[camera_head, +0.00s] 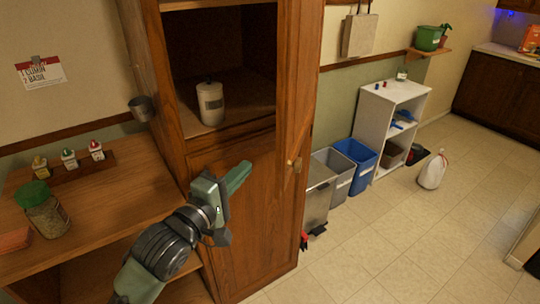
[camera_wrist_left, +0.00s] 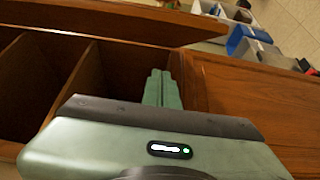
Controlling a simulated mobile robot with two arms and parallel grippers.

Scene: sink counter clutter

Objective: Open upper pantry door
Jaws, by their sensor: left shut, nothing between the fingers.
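The tall wooden pantry's upper door (camera_head: 299,75) stands wide open, swung out to the right, with a small round knob (camera_head: 290,162) low on it. The upper compartment (camera_head: 240,92) is exposed, with a white lidded canister (camera_head: 211,103) inside. My left gripper (camera_head: 240,173) is shut and empty, in front of the pantry's lower door (camera_head: 262,215) and to the left of the open door. In the left wrist view its closed fingers (camera_wrist_left: 162,86) lie near the compartment's edge. The open door (camera_wrist_left: 110,18) crosses the top of that view. My right gripper is not in view.
A wooden shelf unit (camera_head: 115,185) at left holds a green-lidded jar (camera_head: 46,215) and small bottles. To the right of the pantry stand bins, including a blue one (camera_head: 357,160), and a white shelf (camera_head: 392,115). Tiled floor (camera_head: 410,245) is open at right.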

